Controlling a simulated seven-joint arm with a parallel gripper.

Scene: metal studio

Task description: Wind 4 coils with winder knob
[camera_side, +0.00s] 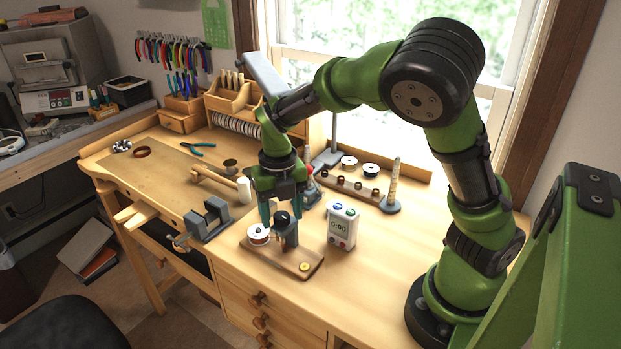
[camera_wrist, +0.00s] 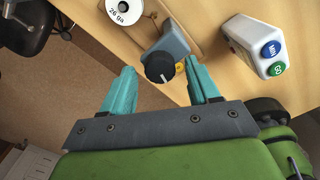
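The winder has a wooden base (camera_side: 304,266), a grey-blue post (camera_side: 290,236) and a black winder knob (camera_side: 282,218) on top. A white wire spool (camera_side: 258,232) sits at its left end; its label reads "26 ga" in the wrist view (camera_wrist: 122,10). My gripper (camera_side: 283,208) points down over the winder, its teal fingers apart. In the wrist view, the black knob (camera_wrist: 160,68), with a white pointer line, shows between the two open fingers. A gap shows on each side, so I see no contact. How deep the fingertips reach beside the knob is hard to tell.
A white timer (camera_side: 342,226) reading 0:00 stands close right of the winder. A grey vise (camera_side: 208,219) is at the left front edge. A spool rack (camera_side: 347,187) and a ring-stacked cone (camera_side: 395,175) stand behind. The bench (camera_side: 365,290) is clear at front right.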

